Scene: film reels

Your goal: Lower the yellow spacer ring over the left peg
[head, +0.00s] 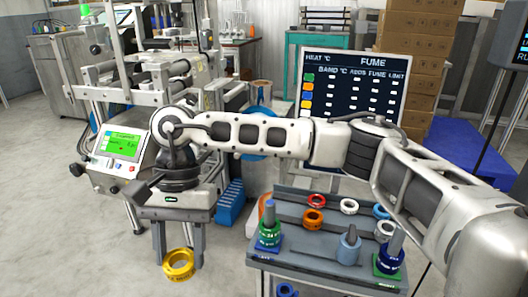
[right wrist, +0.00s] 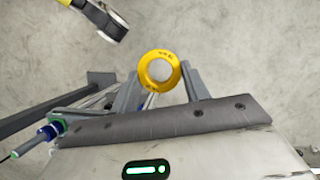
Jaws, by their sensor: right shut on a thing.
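The yellow spacer ring (head: 180,273) is held between the fingertips of my right gripper (head: 178,252), left of the grey cart and over open floor. In the right wrist view the ring (right wrist: 159,54) sits between the two fingers (right wrist: 160,72), its hole facing the camera. The left peg (head: 268,228) stands at the cart's left end with green and blue rings around it; my right gripper is well to its left and apart from it. A peg with green and blue parts shows at the left of the wrist view (right wrist: 50,131). My left gripper is not in view.
The cart top (head: 318,262) also carries a middle peg (head: 349,246), a right peg (head: 391,258) and loose rings, among them a red (head: 317,200) and an orange one (head: 313,217). A machine with a green screen (head: 122,145) stands at the left. A display board (head: 352,90) stands behind.

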